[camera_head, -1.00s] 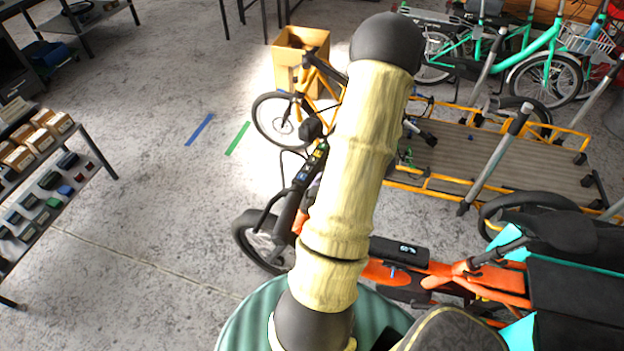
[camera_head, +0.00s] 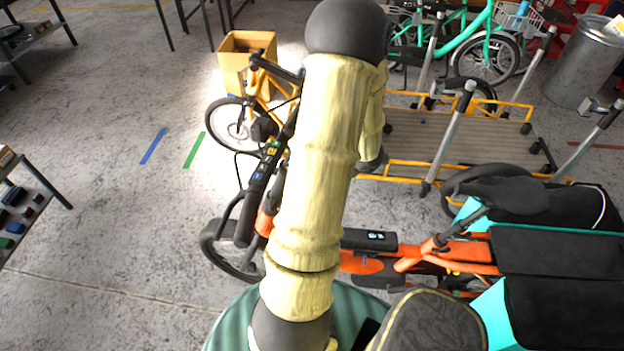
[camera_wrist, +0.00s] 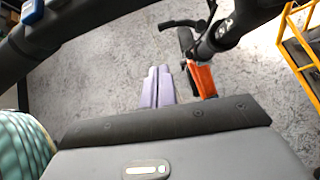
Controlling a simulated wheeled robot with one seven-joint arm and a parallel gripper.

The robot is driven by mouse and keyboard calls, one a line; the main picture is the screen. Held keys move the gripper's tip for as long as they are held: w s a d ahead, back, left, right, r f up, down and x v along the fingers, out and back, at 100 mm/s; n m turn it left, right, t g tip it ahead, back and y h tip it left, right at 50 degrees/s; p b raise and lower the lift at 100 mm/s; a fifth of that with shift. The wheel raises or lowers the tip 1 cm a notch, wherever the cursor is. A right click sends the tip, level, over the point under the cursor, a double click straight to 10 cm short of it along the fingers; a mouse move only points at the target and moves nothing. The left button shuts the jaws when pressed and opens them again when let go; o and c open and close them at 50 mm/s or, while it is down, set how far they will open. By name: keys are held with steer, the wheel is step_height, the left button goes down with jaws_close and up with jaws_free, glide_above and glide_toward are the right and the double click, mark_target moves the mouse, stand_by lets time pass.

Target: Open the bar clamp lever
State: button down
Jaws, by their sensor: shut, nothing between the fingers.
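My gripper (camera_wrist: 157,88) shows in the wrist view as two pale purple fingers, side by side and shut with nothing between them. They point over bare floor, left of the orange bike's frame (camera_wrist: 203,79). A dark handlebar (camera_wrist: 85,45) crosses the upper left of the wrist view, with a blue-marked part (camera_wrist: 32,12) at the corner. In the head view, my arm hides the gripper. The dark handlebar (camera_head: 262,172) there carries small blue, green and yellow marked parts. I cannot tell which part is the bar clamp lever.
The orange cargo bike (camera_head: 360,262) stands close in front, its teal and black cargo box (camera_head: 555,265) at right. A yellow-framed flatbed bike (camera_head: 450,140) stands behind it. A cardboard box (camera_head: 247,65) is at the back. The floor at left is mostly open, with a shelf (camera_head: 45,185) at the edge.

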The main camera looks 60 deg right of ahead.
steer(key=v, duration=0.4)
steer(key=shift+s+a+r, duration=0.15)
steer(key=shift+s+r, duration=0.1)
steer(key=shift+r, duration=0.05)
steer(key=shift+s, duration=0.2)
